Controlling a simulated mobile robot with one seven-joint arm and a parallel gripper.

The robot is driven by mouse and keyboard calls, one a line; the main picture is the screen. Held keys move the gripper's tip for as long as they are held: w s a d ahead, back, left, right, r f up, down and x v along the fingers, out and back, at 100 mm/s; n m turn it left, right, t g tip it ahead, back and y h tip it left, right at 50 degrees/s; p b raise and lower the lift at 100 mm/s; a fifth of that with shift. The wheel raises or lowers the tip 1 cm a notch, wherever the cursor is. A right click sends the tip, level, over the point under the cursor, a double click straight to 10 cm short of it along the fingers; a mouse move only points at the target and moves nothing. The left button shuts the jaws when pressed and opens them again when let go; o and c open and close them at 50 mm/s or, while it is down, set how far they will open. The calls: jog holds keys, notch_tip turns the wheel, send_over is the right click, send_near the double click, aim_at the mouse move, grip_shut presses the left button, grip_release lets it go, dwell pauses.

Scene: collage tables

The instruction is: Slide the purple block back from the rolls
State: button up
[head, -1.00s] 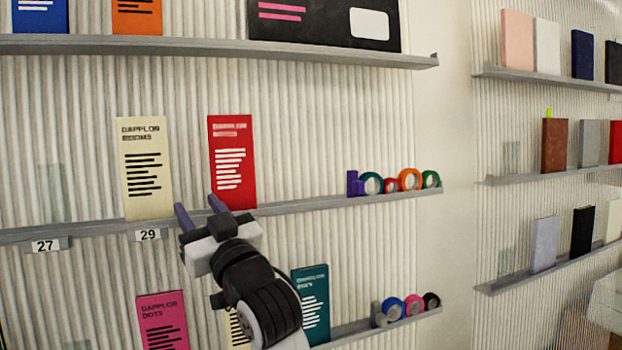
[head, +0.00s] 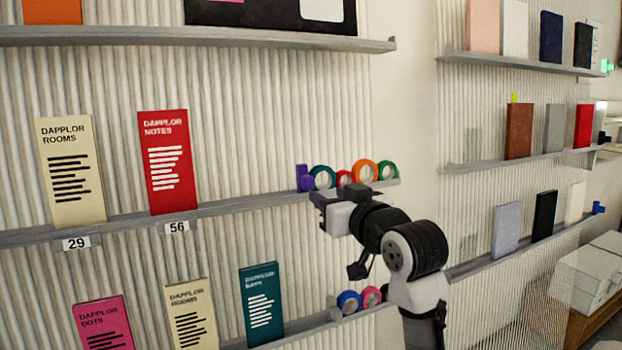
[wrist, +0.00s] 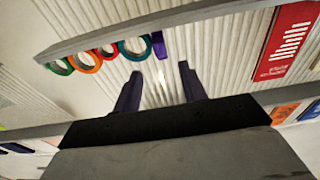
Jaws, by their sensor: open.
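The purple block (head: 304,178) stands on the middle shelf at the left end of a row of tape rolls. The rolls are teal (head: 322,177), red (head: 345,178), orange (head: 365,171) and green (head: 387,170). The block is right beside the teal roll; I cannot tell whether they touch. My gripper (head: 318,197) is just below and in front of the block in the head view. In the wrist view my gripper (wrist: 158,85) is open and empty, with the purple block (wrist: 159,45) beyond the fingertips, and the teal roll (wrist: 134,48) beside it.
The middle shelf (head: 250,204) has bare room between the block and the red Dapplor Notes card (head: 167,165). A lower shelf (head: 305,331) holds cards and more rolls (head: 349,302) under my arm. An upper shelf (head: 120,36) runs above. Another shelved wall stands at right.

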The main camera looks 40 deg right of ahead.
aim_at(310, 183)
jog(key=p+x, duration=0.2)
jog(key=x, duration=0.6)
jog(key=shift+r, duration=0.1)
jog(key=shift+w+p, duration=0.3)
jog(key=shift+w, duration=0.3)
jog(key=shift+d, duration=0.1)
grip_shut()
